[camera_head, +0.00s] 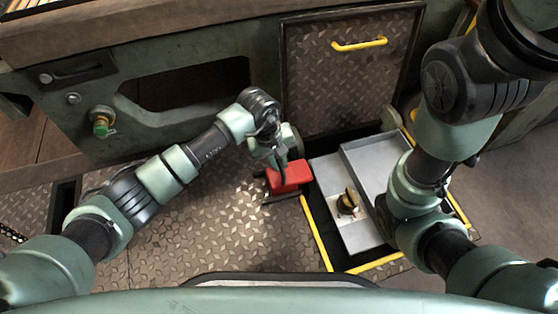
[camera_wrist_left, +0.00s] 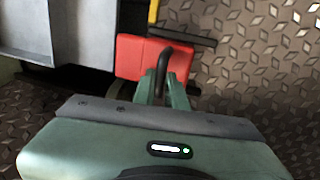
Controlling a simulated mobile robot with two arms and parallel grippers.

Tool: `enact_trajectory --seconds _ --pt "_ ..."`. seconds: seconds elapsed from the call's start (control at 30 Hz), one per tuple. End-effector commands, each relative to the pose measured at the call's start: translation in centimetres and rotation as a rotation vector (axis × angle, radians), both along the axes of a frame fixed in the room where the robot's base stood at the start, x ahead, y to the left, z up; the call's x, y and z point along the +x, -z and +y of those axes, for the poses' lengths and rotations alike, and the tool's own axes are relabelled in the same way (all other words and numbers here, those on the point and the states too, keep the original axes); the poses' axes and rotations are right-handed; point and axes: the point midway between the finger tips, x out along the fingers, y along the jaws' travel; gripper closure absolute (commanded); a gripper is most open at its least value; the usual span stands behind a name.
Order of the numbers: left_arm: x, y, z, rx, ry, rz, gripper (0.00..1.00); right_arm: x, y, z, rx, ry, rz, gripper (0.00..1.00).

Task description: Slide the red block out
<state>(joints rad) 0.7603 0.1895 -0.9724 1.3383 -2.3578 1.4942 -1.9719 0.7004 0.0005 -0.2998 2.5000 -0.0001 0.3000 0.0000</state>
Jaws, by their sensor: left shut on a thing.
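The red block (camera_head: 290,177) is at the left edge of a floor recess, by the yellow-marked border, with dark bars beside it. In the left wrist view the red block (camera_wrist_left: 132,58) has a black curved handle (camera_wrist_left: 163,56) on its face. My left gripper (camera_head: 281,158) is at the block from above. In the left wrist view its two green fingers (camera_wrist_left: 166,88) are closed around the handle. Part of the block is hidden behind the fingers and handle. My right arm shows at the right, but its gripper is not visible.
A patterned panel with a yellow handle (camera_head: 359,45) stands behind. Patterned floor (camera_head: 215,235) left of the recess is clear. A green-capped valve (camera_head: 101,124) is on the back wall.

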Motion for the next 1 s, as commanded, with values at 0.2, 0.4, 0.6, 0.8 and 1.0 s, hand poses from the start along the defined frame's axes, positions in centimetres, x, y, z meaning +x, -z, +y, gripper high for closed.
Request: enact_trajectory --seconds 0.2,0.4,0.6,0.8,1.0 --pt "-0.1 -0.1 0.3 0.002 0.0 0.001 1.0 0.0 -0.2 0.0 0.0 0.0 0.001 1.0" --pt "-0.8 -0.3 3.0 0.005 -0.001 0.0 1.0 0.1 -1.7 0.0 0.0 0.0 0.002 1.0" --pt "-1.3 0.1 4.0 0.003 -0.001 0.002 1.0 0.0 -2.0 0.0 0.0 0.0 0.001 1.0" --pt "-1.3 0.1 4.2 0.008 -0.002 0.005 1.0 0.0 -1.9 0.0 0.0 0.0 0.001 1.0" --pt "-1.3 0.1 4.0 0.005 -0.002 0.004 0.66 0.0 -1.9 0.0 0.0 0.0 0.001 1.0"
